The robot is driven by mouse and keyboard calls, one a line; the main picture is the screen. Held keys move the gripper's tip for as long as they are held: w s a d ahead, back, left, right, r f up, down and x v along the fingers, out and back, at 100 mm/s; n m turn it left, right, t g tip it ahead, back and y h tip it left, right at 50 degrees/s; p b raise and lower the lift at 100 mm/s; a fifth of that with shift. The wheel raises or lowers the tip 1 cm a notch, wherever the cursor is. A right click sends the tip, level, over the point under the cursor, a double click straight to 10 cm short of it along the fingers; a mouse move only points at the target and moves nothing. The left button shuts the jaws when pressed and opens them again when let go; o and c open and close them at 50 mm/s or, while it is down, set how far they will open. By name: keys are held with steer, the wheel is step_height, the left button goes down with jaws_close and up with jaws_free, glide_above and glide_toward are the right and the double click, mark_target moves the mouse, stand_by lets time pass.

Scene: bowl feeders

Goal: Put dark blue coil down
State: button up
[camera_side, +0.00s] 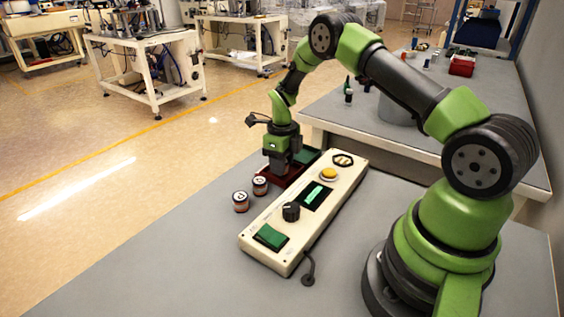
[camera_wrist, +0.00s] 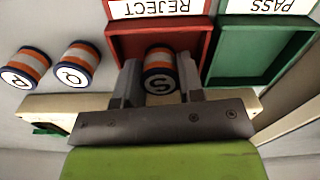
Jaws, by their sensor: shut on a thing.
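A coil (camera_wrist: 159,72) with dark blue rims, orange and white bands and an "S" on its end is between the fingers of my gripper (camera_wrist: 158,66) in the wrist view. The gripper is shut on it. The coil is over or in the red tray (camera_wrist: 200,40) labelled REJECT; I cannot tell whether it touches the tray floor. In the side view my gripper (camera_side: 280,168) points down at the red tray (camera_side: 290,180) and hides the coil. Two similar coils stand outside the tray, one lettered "Q" (camera_wrist: 77,65) and another (camera_wrist: 25,68) left of it.
A green tray (camera_wrist: 258,55) labelled PASS adjoins the red tray on the right in the wrist view. A cream control box (camera_side: 325,222) with a knob and buttons lies close beside the trays. The grey table front (camera_side: 170,265) is clear.

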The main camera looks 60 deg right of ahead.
steer(key=shift+f, duration=0.1)
steer(key=o, duration=0.7)
steer(key=s+a+r+n+t, duration=0.1)
steer(key=a+r+n, duration=0.15)
steer(key=r, duration=0.85)
steer(key=s+a+r+n+t, duration=0.15)
steer(key=r+n, duration=0.25)
steer(key=r, duration=0.6)
steer(key=s+a+r+n+t, duration=0.1)
steer(key=s+a+r+n, duration=0.2)
steer(key=s+n, duration=0.3)
steer(key=s+a+r+n+t+y, duration=0.1)
steer(key=s+a+n, duration=0.4)
steer(key=n, duration=0.5)
steer(key=s+a+r+n+t+y, duration=0.1)
steer(key=s+a+r+n, duration=0.3)
steer(key=s+n, duration=0.4)
steer(key=shift+s+r+t, duration=0.4)
steer(key=shift+t, duration=0.45)
